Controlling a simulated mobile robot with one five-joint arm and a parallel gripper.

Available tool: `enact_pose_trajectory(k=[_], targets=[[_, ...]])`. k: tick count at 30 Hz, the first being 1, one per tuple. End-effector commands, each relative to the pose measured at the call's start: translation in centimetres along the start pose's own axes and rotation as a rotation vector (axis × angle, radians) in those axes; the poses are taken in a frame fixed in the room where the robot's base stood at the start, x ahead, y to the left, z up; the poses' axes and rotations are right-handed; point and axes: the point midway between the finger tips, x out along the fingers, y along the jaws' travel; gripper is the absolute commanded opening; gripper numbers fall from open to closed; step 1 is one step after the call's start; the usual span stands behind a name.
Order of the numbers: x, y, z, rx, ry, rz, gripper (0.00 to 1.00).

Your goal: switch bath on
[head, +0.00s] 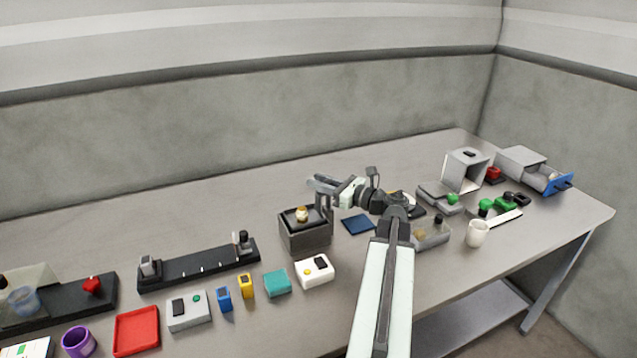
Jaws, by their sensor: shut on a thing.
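A dark grey box (305,238), which looks like the bath, stands mid-table with a dark recessed top. A small cream and amber object (302,214) shows in that top. My gripper (322,203) reaches in from the right, with its fingers at the box's back right edge. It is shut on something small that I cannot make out. I cannot tell whether the fingers touch the box. A white unit (315,271) with a black part and a yellow dot sits just in front. A grey unit (188,312) with a black part and a green button stands farther left.
A dark blue pad (358,224) lies right of the box. A teal block (277,283) and a yellow block (246,286) stand in front left. A black rail (200,265) lies left. A white mug (477,233) stands right. The back strip of table is clear.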

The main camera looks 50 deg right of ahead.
Motion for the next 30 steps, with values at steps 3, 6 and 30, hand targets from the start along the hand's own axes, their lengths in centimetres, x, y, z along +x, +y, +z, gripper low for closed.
enact_pose_trajectory(k=[3, 6, 30], targets=[[0.0, 0.0, 0.0, 0.000, 0.000, 0.000, 0.00], [0.0, 0.0, 0.0, 0.000, 0.000, 0.000, 0.00], [0.1, 0.1, -6.8, -0.001, 0.005, 0.003, 0.00]])
